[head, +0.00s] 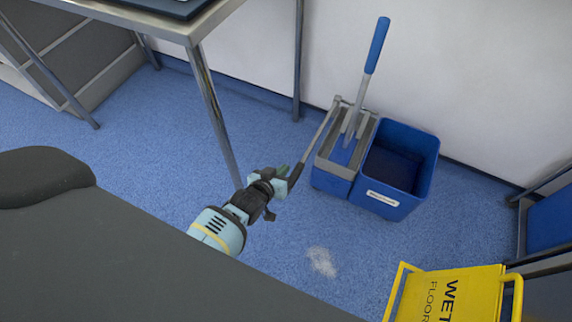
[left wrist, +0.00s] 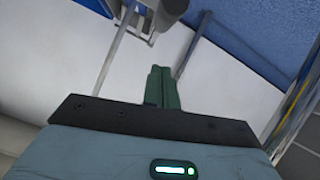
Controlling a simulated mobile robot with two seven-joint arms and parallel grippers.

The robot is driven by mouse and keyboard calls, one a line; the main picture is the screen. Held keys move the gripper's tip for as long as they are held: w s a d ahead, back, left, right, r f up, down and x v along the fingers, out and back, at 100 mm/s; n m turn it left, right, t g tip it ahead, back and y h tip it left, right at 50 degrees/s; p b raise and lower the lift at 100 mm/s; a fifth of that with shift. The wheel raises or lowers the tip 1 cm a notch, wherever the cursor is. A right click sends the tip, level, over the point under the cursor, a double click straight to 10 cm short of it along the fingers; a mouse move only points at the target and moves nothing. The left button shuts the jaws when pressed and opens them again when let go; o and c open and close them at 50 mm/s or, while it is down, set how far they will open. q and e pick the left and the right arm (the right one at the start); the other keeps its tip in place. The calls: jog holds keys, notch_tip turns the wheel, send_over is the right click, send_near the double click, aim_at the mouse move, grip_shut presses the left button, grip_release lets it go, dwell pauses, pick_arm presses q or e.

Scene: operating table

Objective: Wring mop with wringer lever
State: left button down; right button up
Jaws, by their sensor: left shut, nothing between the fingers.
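A mop with a blue-topped grey handle (head: 376,45) stands slightly tilted in the grey wringer (head: 325,150) on the left part of a blue bucket (head: 398,172). The mop head is hidden inside. The wringer lever (head: 318,137) slants down to the left from the wringer, with a dark grip at its low end. My left gripper (head: 283,171) is at that dark end, its green fingers shut with nothing between them. I cannot tell whether it touches the lever. The shut fingers also show in the left wrist view (left wrist: 162,88). My right gripper is not in view.
A steel table (head: 205,95) stands at the upper left, its leg close behind my left arm. A yellow wet floor sign (head: 450,293) is at the lower right. A pale patch (head: 321,262) lies on the blue floor. The white wall is behind the bucket.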

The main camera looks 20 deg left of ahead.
pick_arm(q)
jog(key=p+v, duration=0.2)
jog(key=v, duration=0.5)
jog(key=shift+s+f, duration=0.3)
jog(key=shift+s, duration=0.1)
